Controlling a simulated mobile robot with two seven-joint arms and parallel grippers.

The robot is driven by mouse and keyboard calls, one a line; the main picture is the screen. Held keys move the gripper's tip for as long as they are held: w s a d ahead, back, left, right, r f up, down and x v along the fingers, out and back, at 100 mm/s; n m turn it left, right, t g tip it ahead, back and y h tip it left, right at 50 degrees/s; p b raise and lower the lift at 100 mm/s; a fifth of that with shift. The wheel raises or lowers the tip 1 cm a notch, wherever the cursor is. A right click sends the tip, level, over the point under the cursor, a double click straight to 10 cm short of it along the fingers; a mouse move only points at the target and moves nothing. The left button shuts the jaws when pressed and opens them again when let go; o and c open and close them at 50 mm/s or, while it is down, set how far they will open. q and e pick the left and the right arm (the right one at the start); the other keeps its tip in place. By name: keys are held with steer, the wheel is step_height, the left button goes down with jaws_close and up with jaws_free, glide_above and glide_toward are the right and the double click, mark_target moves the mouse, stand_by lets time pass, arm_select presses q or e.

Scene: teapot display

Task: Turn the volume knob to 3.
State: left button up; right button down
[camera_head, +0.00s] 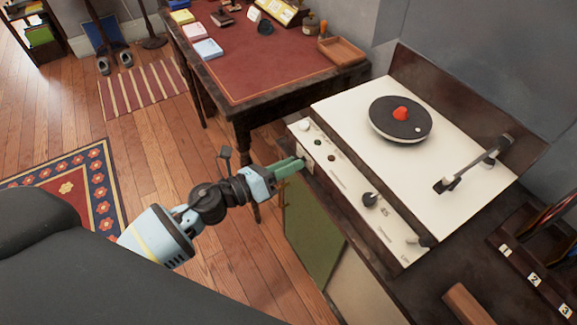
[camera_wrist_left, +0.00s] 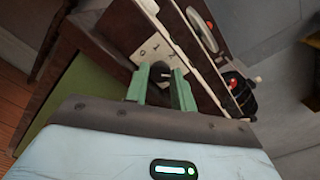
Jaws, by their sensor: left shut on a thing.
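The volume knob (camera_wrist_left: 157,72) is dark with a pale pointer line, on a light plate with markings in the left wrist view. My left gripper (camera_head: 298,164) has green fingers and reaches the front left end of the record player. In the left wrist view its fingers (camera_wrist_left: 160,84) stand on either side of the knob, shut on it. In the head view the fingers hide the knob. My right gripper is in neither view.
The record player (camera_head: 345,104) has a dark platter (camera_head: 400,117) with a red piece on it, other knobs and a tonearm (camera_head: 475,165). A green cabinet panel (camera_head: 312,235) is below. A desk (camera_head: 265,65) stands behind, left of the player. Wooden floor is open at left.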

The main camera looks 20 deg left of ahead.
arm_select(q)
steer(key=shift+m, duration=0.6)
steer(key=o, duration=1)
steer(key=shift+b+v, duration=0.95)
steer(key=shift+v, duration=3)
